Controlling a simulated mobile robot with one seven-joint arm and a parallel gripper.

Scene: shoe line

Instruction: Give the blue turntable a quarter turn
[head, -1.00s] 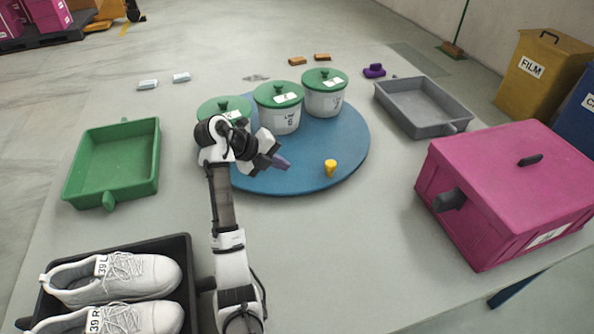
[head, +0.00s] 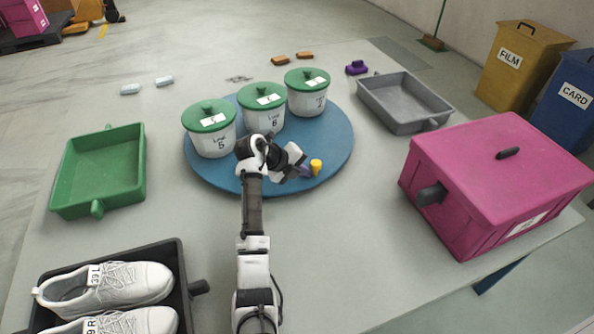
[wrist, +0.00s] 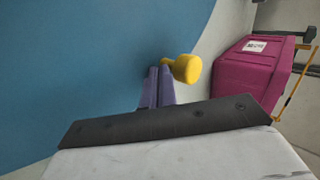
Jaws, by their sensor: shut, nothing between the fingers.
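The blue turntable (head: 335,140) lies on the grey table and fills the left of the wrist view (wrist: 80,70). Three white tubs with green lids stand along its back and left: a left tub (head: 212,143), a middle tub (head: 262,118) and a right tub (head: 306,103). A yellow knob (head: 316,166) stands near its front right edge and shows in the wrist view (wrist: 186,69). My gripper (head: 306,172) is shut and empty, its purple fingers (wrist: 157,88) just beside the knob. I cannot tell whether they touch it.
A magenta box (head: 490,185) with a side handle stands to the right. A grey tray (head: 395,118) is behind it. A green tray (head: 100,170) and a dark crate (head: 180,270) with white shoes (head: 120,283) are at the left.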

